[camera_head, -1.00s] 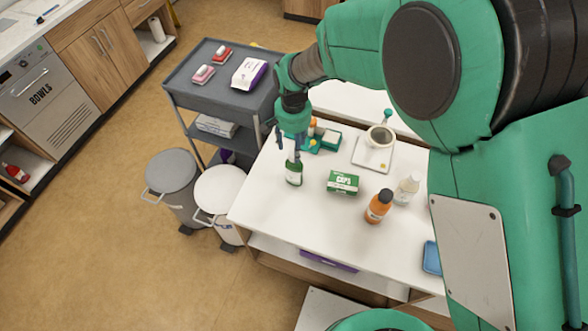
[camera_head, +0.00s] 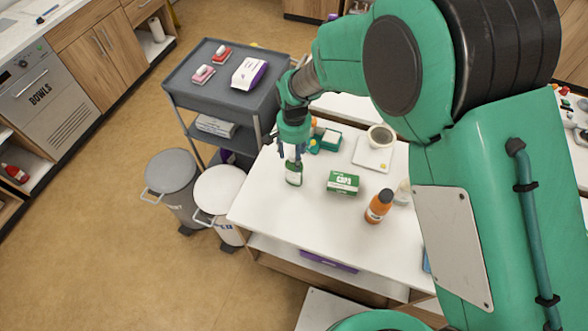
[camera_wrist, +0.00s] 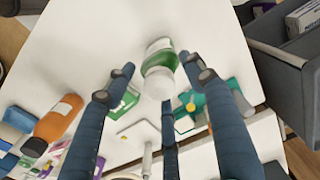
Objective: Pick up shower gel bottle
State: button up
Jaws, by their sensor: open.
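A small green bottle with a white label (camera_head: 294,174) stands on the white bedside table (camera_head: 270,208) near its left end; I take it for the shower gel bottle. My gripper (camera_head: 291,153) points down right at it, its fingers partly hiding the bottle's top. In the wrist view the green bottle (camera_wrist: 158,58) with its pale cap lies ahead, between the spread fingers of my gripper (camera_wrist: 160,78). The gripper is open and holds nothing. I cannot tell whether any finger touches the bottle.
A green CAPS box (camera_head: 342,183) and an orange bottle (camera_head: 379,206) stand to the right. Behind are a green holder (camera_head: 327,140) and a cup (camera_head: 381,136) on a white scale-like plate. A grey cart (camera_head: 215,80) and bins (camera_head: 218,188) stand left.

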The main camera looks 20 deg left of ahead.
grip_shut()
jog(key=shift+r, duration=0.15)
dwell(0.4)
jog(key=shift+r, duration=0.55)
notch_tip(320, 180, up, 2)
jog(key=shift+r, duration=0.1)
jog(key=s+d+r, duration=0.1)
jog(key=s+d, duration=0.9)
jog(key=s, duration=0.2)
jog(key=shift+s+r+p, duration=0.25)
jog(key=shift+s+p, duration=0.05)
jog(key=shift+p, duration=0.05)
